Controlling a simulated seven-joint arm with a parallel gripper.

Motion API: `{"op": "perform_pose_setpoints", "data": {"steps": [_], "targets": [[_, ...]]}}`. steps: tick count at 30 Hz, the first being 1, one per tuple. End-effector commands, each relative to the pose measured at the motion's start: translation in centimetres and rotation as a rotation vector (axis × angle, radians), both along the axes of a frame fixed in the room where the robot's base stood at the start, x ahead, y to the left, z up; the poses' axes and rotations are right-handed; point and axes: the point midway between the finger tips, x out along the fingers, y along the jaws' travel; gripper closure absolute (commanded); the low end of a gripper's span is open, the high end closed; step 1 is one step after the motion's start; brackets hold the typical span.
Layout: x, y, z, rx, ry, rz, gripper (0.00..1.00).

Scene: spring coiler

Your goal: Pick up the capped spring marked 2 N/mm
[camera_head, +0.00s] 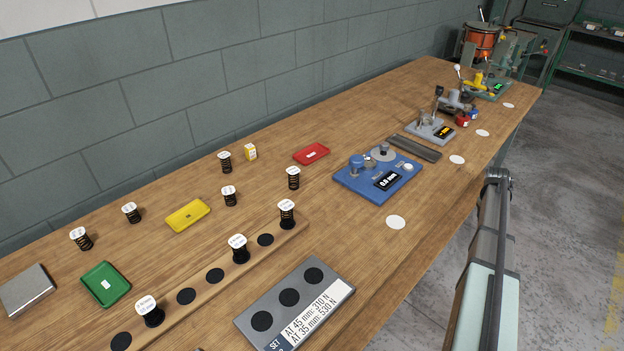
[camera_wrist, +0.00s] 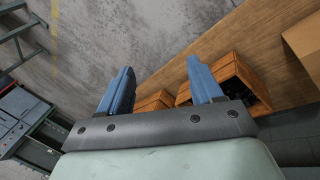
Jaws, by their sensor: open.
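Several black coil springs with white marked caps stand upright on the wooden bench. One capped spring (camera_head: 225,161) is near the wall, and another capped spring (camera_head: 293,177) is right of it. Two capped springs (camera_head: 80,238) (camera_head: 131,212) stand at the left and one capped spring (camera_head: 229,195) in the middle. Three more capped springs (camera_head: 287,213) (camera_head: 238,247) (camera_head: 149,311) stand in a wooden rack (camera_head: 214,276). The cap marks are too small to read surely, so I cannot tell which is 2 N/mm. My gripper (camera_wrist: 160,78) is open and empty, away from the springs.
Yellow (camera_head: 188,216), green (camera_head: 106,284) and red (camera_head: 311,154) trays lie among the springs. A grey block (camera_head: 289,303) with black discs and a blue gauge (camera_head: 378,180) are on the bench (camera_head: 400,243). The wrist view shows wooden crates (camera_wrist: 237,80) beyond the fingers.

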Motion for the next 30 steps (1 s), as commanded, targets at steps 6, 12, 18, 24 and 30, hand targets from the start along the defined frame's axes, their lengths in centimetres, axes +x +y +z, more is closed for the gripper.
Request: {"op": "perform_pose_setpoints", "data": {"steps": [6,12,18,24,30], "targets": [[4.3,-3.5,9.7,-0.084,-0.077,-0.068,0.35],[8.0,-1.4,17.5,-0.123,-0.116,-0.066,0.35],[11.7,8.4,21.9,-0.100,-0.072,0.113,0.35],[13.4,20.1,23.4,-0.052,0.011,0.372,0.35],[13.4,31.8,24.8,-0.004,0.095,0.644,0.35]]}}
